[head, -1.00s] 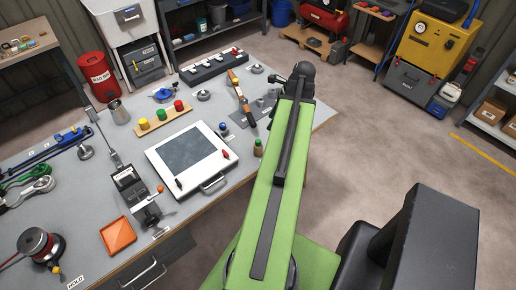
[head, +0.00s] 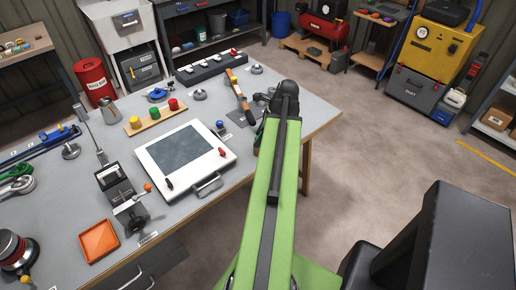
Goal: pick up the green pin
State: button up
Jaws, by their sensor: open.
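A wooden strip (head: 136,129) on the grey bench holds three short round-topped pieces in a row. They are a yellow one (head: 135,122), a green one (head: 155,112) in the middle, and a red one (head: 173,104). A separate small dark green piece (head: 257,139) stands near the bench's right edge, partly hidden by my arm. I cannot tell which green piece is the pin. My green arm reaches forward over the bench's right edge. My gripper does not show.
A white framed panel (head: 149,158) with a handle lies mid-bench. An orange tray (head: 99,241) and a clamp-like device (head: 114,181) are to its left. A black rack (head: 211,67) stands at the back.

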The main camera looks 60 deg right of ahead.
grip_shut()
dwell(0.3)
jog(key=shift+r, duration=0.1)
notch_tip(320, 180, up, 10)
jog(key=p, duration=1)
jog(key=shift+f, duration=0.25)
